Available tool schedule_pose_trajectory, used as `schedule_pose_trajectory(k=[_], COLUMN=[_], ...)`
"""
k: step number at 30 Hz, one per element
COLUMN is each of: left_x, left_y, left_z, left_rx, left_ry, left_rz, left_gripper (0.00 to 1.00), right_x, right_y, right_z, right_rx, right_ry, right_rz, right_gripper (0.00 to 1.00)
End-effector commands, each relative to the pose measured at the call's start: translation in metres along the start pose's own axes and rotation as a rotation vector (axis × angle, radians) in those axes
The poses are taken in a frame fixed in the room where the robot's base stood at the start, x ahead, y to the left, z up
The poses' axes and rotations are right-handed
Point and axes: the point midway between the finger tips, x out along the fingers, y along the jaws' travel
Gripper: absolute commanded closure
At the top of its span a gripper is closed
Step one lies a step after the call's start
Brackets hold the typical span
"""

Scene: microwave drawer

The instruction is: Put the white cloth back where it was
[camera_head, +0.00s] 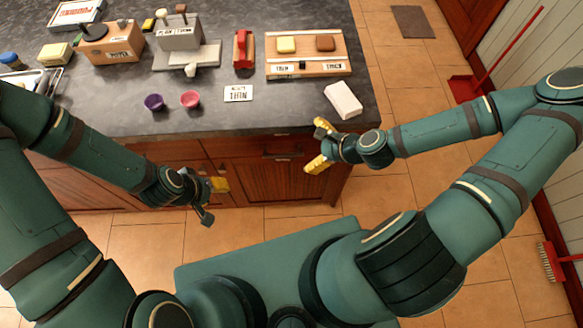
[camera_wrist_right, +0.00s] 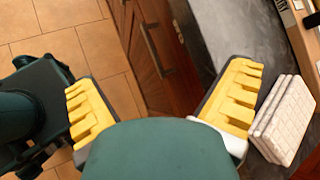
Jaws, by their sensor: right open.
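The white cloth (camera_head: 343,100) lies folded like a small block near the right front corner of the dark countertop (camera_head: 210,120). It also shows at the right in the right wrist view (camera_wrist_right: 284,118). My right gripper (camera_head: 318,146) is open and empty at the counter's front edge, just in front of and left of the cloth. In the right wrist view, one yellow finger is beside the cloth and the other is over the floor side; whether the near finger touches the cloth is unclear. My left gripper (camera_head: 211,200) is open below the counter's front edge, away from the cloth.
A wooden board (camera_head: 308,68) with two pads stands behind the cloth. A small sign (camera_head: 238,94), pink cup (camera_head: 190,99) and purple cup (camera_head: 154,102) are to its left. Cabinet drawers with handles (camera_head: 283,155) are below.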

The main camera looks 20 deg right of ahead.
Motion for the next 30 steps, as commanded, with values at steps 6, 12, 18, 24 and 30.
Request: schedule_pose_trajectory(k=[6,12,18,24,30], left_x=[0.000,0.000,0.000,0.000,0.000], left_y=[0.000,0.000,0.000,0.000,0.000], left_z=[0.000,0.000,0.000,0.000,0.000], left_rx=[0.000,0.000,0.000,0.000,0.000], left_ry=[0.000,0.000,0.000,0.000,0.000], left_rz=[0.000,0.000,0.000,0.000,0.000], left_gripper=[0.53,0.53,0.53,0.53,0.53], right_x=[0.025,0.035,0.038,0.038,0.037], right_y=[0.046,0.072,0.081,0.078,0.077], right_z=[0.018,0.022,0.025,0.027,0.027], right_rx=[-0.465,-0.899,-1.314,-1.571,-1.637], right_ry=[0.008,-0.001,-0.020,-0.034,-0.038], right_rz=[0.213,0.375,0.502,0.572,0.588], right_gripper=[0.00,0.00,0.00,0.00,0.00])
